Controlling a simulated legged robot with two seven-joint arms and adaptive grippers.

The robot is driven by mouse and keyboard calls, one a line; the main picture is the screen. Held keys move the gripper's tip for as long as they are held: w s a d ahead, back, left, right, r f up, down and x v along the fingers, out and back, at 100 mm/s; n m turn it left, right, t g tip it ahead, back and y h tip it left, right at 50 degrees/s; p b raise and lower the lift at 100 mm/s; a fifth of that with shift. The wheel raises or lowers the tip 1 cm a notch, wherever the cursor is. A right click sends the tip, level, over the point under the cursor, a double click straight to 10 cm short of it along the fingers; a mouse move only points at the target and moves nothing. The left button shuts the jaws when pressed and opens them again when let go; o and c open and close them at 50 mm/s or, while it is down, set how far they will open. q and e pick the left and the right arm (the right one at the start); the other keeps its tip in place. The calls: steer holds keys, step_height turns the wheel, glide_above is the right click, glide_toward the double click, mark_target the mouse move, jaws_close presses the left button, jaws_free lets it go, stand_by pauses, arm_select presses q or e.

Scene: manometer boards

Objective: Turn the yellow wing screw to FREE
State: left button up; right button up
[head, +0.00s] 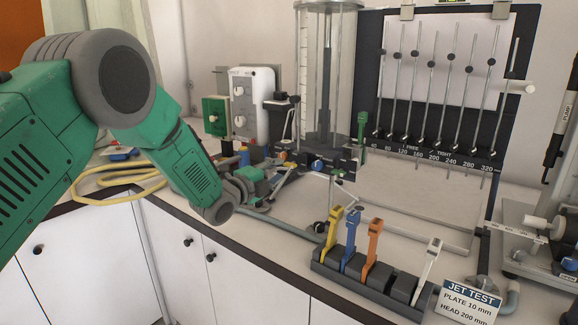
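I cannot make out a yellow wing screw for certain. The words FREE and TIGHT (428,150) stand on the dark lower strip of the manometer board (378,90), and no yellow part shows beside them. A yellow handle (333,232) stands upright in a dark rack at the front of the bench. My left gripper (283,172) is at the end of the green arm from the left, low over the bench by the clear cylinder's base. It is small and among clutter, so its finger opening is unclear. My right gripper is out of view.
The dark rack (365,287) also holds blue, orange and white handles. A clear cylinder (327,75) stands behind my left gripper. Green and white control boxes (250,105) stand farther left. A yellow hose (100,187) lies coiled. A JET TEST sign (468,302) is front right.

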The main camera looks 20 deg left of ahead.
mark_target(288, 163)
arm_select(q)
steer(key=w+d, duration=0.1)
steer(key=w, duration=0.1)
steer(key=w+d, duration=0.2)
steer(key=shift+r, duration=0.15)
steer(key=shift+d, duration=0.3)
steer(key=shift+a, duration=0.5)
steer(key=c, duration=0.5)
steer(key=shift+a, duration=0.35)
jaws_close()
